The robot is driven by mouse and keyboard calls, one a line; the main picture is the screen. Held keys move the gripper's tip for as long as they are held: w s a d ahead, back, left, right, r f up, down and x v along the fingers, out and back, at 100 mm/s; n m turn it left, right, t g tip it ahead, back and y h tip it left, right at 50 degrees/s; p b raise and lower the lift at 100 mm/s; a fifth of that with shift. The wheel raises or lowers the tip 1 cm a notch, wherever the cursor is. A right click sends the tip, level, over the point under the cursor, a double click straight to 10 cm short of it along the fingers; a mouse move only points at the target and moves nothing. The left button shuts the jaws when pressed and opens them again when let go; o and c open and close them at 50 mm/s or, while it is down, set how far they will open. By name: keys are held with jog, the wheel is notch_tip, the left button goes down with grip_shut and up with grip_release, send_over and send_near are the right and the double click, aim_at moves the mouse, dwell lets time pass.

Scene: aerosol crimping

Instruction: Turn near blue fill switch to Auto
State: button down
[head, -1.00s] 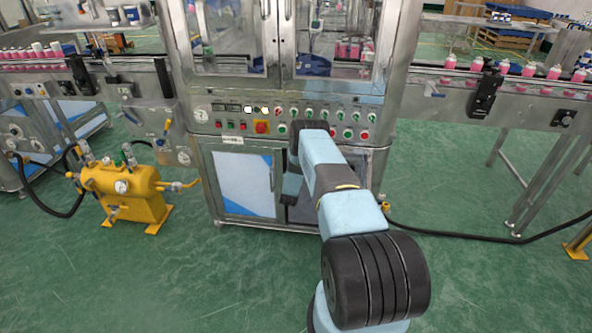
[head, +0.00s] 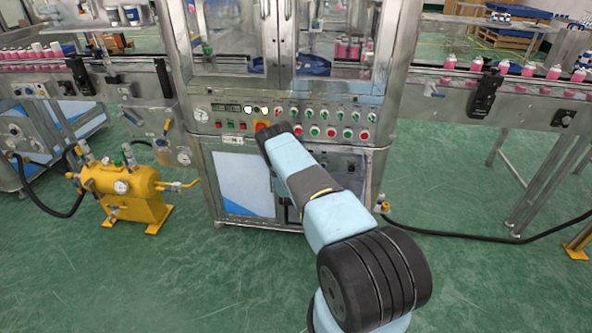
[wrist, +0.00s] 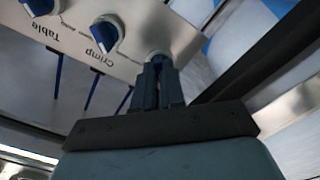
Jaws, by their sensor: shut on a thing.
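In the wrist view, my gripper (wrist: 158,72) is shut on a blue-handled switch (wrist: 158,57) on a pale panel. The fingers cover most of this switch, and its label and the way its handle points cannot be read. Two similar blue switches sit to its left: one by the word "Crimp" (wrist: 106,34) and one by the word "Table" (wrist: 38,5), both labels upside down.
Rows of small green and red buttons (head: 330,132) lie right of my wrist. Glass doors of the machine stand above and cabinet doors (head: 245,182) below. A yellow tank (head: 125,190) stands at the left; a black hose crosses the floor at the right.

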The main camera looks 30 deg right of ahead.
jog(key=shift+s+d+f+n, duration=0.15)
jog(key=shift+s+f+n, duration=0.1)
jog(key=shift+n, duration=0.05)
jog(key=c, duration=1.5)
grip_release()
jog(key=shift+o, duration=1.4)
jog(key=shift+w+r, duration=0.15)
jog(key=v, duration=1.4)
